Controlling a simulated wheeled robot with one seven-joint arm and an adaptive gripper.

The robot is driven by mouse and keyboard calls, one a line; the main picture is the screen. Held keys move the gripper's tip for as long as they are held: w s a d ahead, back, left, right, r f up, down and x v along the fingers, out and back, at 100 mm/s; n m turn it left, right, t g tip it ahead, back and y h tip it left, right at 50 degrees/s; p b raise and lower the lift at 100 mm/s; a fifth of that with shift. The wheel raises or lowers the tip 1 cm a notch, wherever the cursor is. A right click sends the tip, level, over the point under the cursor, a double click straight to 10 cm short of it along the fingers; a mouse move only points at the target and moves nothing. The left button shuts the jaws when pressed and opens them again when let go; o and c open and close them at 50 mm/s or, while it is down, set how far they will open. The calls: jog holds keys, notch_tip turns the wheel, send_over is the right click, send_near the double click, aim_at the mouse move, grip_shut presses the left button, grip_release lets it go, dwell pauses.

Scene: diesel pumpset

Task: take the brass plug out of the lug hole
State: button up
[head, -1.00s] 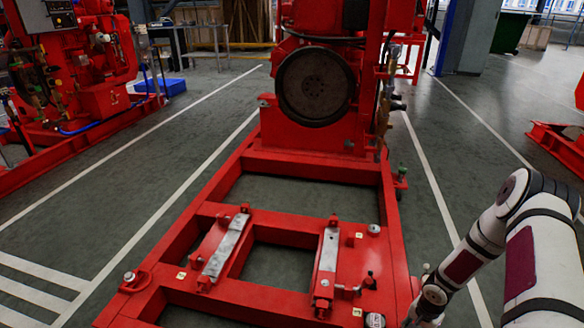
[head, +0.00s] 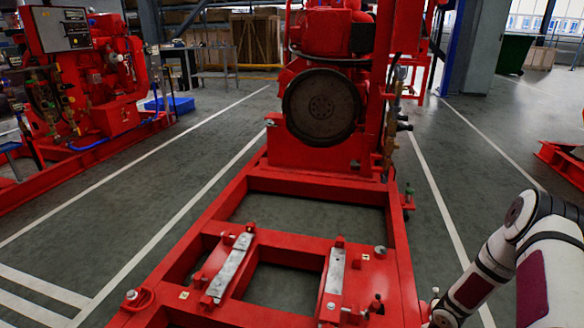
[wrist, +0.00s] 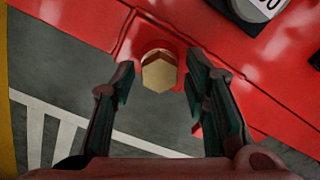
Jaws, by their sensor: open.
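The brass plug (wrist: 159,73) shows in the wrist view as a gold hexagonal head. It sits at the lug hole in the edge of the red frame (wrist: 95,20). My gripper (wrist: 156,90) is open, with one dark finger on each side of the plug in the picture. The fingers look apart from the plug, with a gap on both sides. The hole itself is hidden behind the plug's head. In the head view the plug and my gripper are not visible; only my white arm shows at the right.
The long red base frame (head: 262,184) carries a red engine with a dark round flywheel (head: 321,107). Two pale metal strips, left (head: 230,269) and right (head: 335,271), lie on its crossmembers. A round white-faced part (wrist: 258,8) sits near the plug. Grey floor (wrist: 75,90) lies beside the frame.

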grip_shut()
dwell(0.7)
jog(key=n, duration=1)
jog(key=shift+n, duration=0.4)
jog(key=n, duration=1.3)
